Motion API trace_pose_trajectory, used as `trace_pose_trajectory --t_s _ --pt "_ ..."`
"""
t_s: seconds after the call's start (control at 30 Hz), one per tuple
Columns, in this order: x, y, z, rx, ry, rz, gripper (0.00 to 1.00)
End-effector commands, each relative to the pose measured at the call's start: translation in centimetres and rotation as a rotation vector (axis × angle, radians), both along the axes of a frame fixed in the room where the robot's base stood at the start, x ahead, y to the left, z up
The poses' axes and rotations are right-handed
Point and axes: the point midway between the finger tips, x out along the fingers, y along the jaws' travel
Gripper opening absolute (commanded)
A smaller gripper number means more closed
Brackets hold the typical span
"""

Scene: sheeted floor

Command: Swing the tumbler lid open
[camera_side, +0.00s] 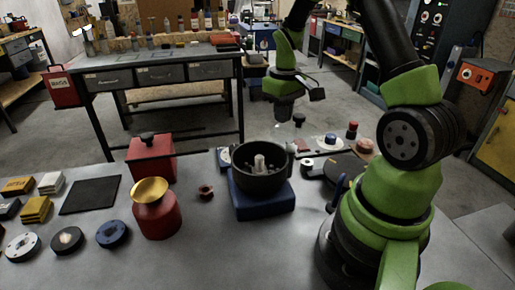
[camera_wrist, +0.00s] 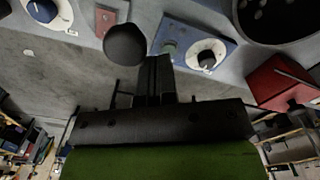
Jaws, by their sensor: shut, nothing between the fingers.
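The tumbler is a black drum (camera_side: 259,184) on a blue base (camera_side: 263,207) near the middle of the table. Its dark rim also shows in the wrist view (camera_wrist: 244,24) at the top right. I can look into the drum and see a pale post and small light pieces; I cannot make out a separate lid over it. My gripper (camera_side: 284,117) is shut and empty, above and behind the drum, apart from it. Its dark fingers (camera_wrist: 155,78) point toward the table in the wrist view. A dark round knob (camera_wrist: 125,44) appears beside them; I cannot tell what it belongs to.
A blue plate with a white dial (camera_wrist: 208,54) lies near the drum. A red box (camera_side: 151,160) and a red jar with a gold funnel top (camera_side: 157,216) stand to the left. Several small parts lie behind right.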

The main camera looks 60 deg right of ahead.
Motion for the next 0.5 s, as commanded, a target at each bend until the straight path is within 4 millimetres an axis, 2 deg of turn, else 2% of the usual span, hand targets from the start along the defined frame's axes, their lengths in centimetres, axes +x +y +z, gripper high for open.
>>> trace_pose_trajectory --t_s 0.3,0.5 --pt "-0.19 -0.19 0.0 0.0 0.0 0.0 0.0" --pt "0.42 -0.02 -0.01 0.001 0.0 0.001 0.0"
